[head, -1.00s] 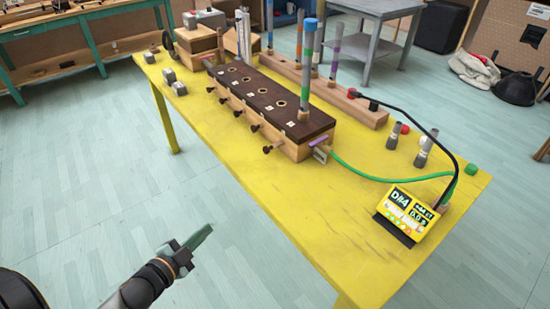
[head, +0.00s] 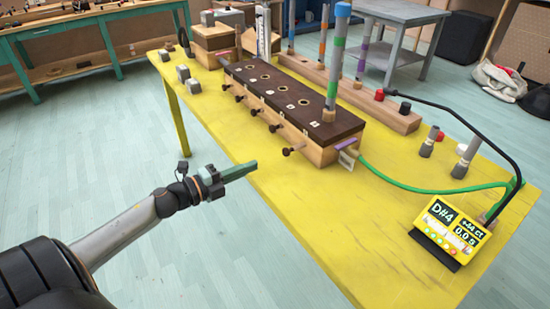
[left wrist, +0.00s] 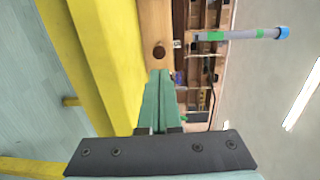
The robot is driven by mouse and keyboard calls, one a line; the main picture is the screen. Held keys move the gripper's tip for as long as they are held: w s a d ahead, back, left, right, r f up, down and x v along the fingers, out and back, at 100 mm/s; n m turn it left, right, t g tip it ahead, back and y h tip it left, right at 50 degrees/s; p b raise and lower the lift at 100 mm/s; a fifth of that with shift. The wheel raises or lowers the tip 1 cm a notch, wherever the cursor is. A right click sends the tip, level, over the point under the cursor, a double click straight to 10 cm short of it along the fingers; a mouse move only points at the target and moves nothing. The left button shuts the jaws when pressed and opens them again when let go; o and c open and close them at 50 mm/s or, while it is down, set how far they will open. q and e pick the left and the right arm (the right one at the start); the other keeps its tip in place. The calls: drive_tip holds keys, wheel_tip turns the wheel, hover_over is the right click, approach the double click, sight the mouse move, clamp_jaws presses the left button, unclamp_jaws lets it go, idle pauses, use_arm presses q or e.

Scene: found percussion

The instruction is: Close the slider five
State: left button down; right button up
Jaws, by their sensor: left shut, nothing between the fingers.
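A long wooden box with a dark top (head: 275,100) stands on the yellow table. Several dark slider knobs stick out along its front side. The slider knob nearest me (head: 288,151), at the box's near end, stands out on a visible rod; I take it for slider five. My left gripper (head: 252,167) has its green fingers shut and empty, just left of and below that knob, apart from it. In the left wrist view a round dark knob (left wrist: 158,52) shows just beyond the closed fingertips (left wrist: 160,75). My right gripper is not in view.
A banded upright tube (head: 336,65) stands in the near hole of the box. A green hose (head: 400,184) runs from the box's near end towards a yellow display (head: 448,228) at the table's front. Small grey blocks (head: 183,73) sit at the far left of the table (head: 330,215).

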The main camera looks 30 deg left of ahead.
sight(284, 153)
use_arm(q)
drive_tip(key=x, duration=0.8)
drive_tip(key=shift+w, duration=0.15)
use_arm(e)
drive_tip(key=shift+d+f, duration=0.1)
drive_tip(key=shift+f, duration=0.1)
use_arm(q)
drive_tip(key=shift+w, duration=0.1)
